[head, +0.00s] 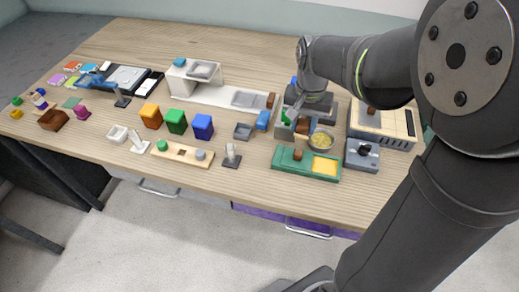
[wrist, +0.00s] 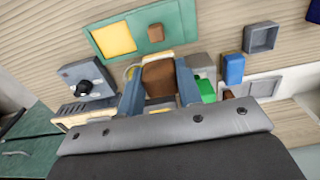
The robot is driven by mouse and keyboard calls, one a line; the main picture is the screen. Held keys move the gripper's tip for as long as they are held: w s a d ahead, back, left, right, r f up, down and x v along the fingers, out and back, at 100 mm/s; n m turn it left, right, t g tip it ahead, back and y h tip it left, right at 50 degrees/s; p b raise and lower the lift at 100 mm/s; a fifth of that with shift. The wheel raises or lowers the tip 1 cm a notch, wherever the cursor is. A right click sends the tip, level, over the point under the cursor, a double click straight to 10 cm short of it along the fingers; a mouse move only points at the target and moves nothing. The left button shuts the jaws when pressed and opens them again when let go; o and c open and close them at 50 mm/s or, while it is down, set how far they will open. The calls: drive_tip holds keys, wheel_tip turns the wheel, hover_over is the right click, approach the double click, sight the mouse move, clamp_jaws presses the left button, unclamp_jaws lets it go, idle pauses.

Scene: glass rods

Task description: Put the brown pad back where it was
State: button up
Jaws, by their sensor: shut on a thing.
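A brown pad (wrist: 158,77) is between the two fingers of my gripper (wrist: 159,88) in the wrist view. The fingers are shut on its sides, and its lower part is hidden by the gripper. In the head view, the brown pad (head: 303,127) shows below my gripper (head: 301,120), behind the green board (head: 281,164). I cannot tell whether the pad touches anything beneath it. A smaller brown block (head: 298,155) stands on the green board, beside a yellow square (head: 325,165).
A round bowl with yellow contents (head: 321,140) is close to the right of the held pad. A grey box with a black knob (head: 362,154) stands further right. A blue block (head: 263,121) and a grey open tray (head: 243,131) lie left. The front table edge is clear.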

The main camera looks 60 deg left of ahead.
drive_tip(key=s+a+f, duration=0.4)
drive_tip(key=s+a, duration=0.1)
drive_tip(key=s+a+f, duration=0.3)
drive_tip(key=shift+s, duration=0.2)
drive_tip(key=shift+s+f, duration=0.1)
drive_tip(key=shift+f, duration=1.9)
drive_tip(key=shift+f, duration=0.2)
drive_tip(key=o, duration=0.9)
drive_tip(key=shift+o, duration=0.2)
wheel_tip(320, 180, up, 12)
drive_tip(key=shift+r, duration=0.2)
